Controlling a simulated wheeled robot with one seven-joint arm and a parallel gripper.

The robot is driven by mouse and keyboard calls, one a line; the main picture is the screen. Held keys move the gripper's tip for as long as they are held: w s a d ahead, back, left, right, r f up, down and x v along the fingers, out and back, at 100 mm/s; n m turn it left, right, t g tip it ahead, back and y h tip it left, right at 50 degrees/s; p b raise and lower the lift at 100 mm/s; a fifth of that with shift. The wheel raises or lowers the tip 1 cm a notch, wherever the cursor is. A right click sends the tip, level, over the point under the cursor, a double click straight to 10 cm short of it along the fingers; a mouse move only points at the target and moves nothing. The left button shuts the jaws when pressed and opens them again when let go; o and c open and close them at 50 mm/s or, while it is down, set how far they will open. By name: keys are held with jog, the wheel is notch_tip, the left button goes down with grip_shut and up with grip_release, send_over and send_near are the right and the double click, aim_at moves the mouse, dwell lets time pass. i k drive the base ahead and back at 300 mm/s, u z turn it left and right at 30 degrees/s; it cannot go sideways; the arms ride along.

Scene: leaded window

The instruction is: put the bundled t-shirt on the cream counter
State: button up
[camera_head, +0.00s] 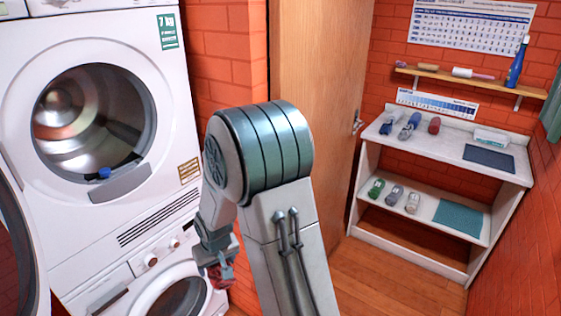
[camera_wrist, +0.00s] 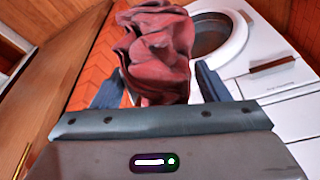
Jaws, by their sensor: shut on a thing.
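A dark red bundled t-shirt (camera_wrist: 160,55) is between the fingers of my gripper (camera_wrist: 155,88) in the wrist view. The fingers are shut on it. In the head view the t-shirt (camera_head: 222,275) shows small at the end of my gripper (camera_head: 215,262), low in front of the lower washing machine. The cream counter (camera_head: 452,137) stands against the brick wall at the right, well apart from my gripper. Several rolled items, one of them red (camera_head: 434,125), lie on its top. Part of the bundle is hidden by my gripper in the head view.
A dark blue mat (camera_head: 489,158) and a small white box (camera_head: 491,138) take up the counter's right side. The lower shelf (camera_head: 420,216) holds several rolls and a teal mat. A wooden door (camera_head: 330,70) stands left of the counter. The upper machine's door (camera_head: 15,250) hangs open.

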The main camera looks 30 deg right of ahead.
aim_at(449, 144)
jog(key=z, duration=1.7)
jog(key=i, duration=2.75)
jog(key=z, duration=0.65)
jog(key=i, duration=1)
jog(key=u, duration=0.05)
